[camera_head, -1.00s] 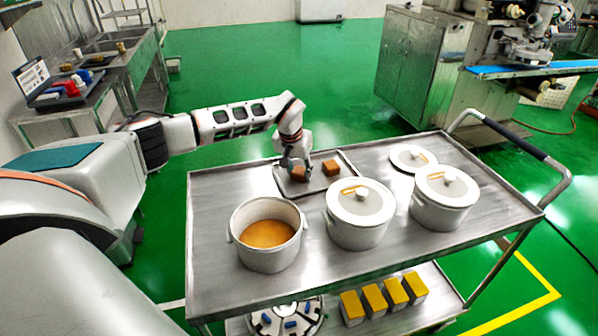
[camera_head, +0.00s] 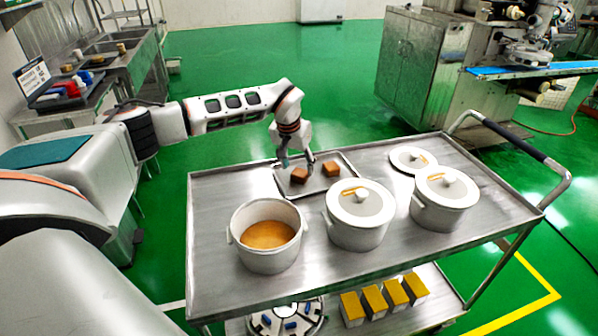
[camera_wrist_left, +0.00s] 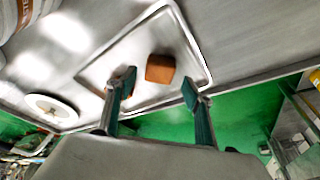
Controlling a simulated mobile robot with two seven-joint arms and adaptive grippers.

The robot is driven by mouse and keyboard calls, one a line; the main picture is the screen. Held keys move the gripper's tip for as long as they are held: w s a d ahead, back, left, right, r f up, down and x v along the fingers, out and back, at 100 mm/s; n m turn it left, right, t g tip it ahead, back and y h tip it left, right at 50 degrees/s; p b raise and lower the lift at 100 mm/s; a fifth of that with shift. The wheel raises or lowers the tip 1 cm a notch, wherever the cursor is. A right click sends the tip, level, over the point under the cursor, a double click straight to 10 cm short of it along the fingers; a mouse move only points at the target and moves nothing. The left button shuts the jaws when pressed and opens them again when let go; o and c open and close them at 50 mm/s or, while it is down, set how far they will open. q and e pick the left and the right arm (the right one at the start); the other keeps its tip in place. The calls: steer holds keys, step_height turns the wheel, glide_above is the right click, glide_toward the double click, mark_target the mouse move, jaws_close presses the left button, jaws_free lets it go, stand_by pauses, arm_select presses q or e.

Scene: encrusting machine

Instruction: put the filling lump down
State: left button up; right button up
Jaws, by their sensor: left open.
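Two brown filling lumps lie on a shallow metal tray (camera_head: 318,187) at the back of the cart top. The left lump (camera_head: 300,176) is nearest my left gripper (camera_head: 298,162); the right lump (camera_head: 332,169) lies beside it, slightly apart. My left gripper is open and empty, just above and behind the left lump. In the left wrist view one lump (camera_wrist_left: 160,69) shows beyond the spread fingertips (camera_wrist_left: 158,90), on the tray (camera_wrist_left: 97,72), with no finger touching it. My right gripper is not in view.
An open pot (camera_head: 268,262) with orange contents and two lidded pots (camera_head: 358,228) (camera_head: 445,212) stand in front of the tray. A loose lid (camera_head: 412,158) lies to the right. The cart's left part is bare. Yellow-topped blocks (camera_head: 375,301) stand on the lower shelf.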

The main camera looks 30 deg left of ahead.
arm_select(q)
steer(key=v, duration=0.8)
stand_by(0.4)
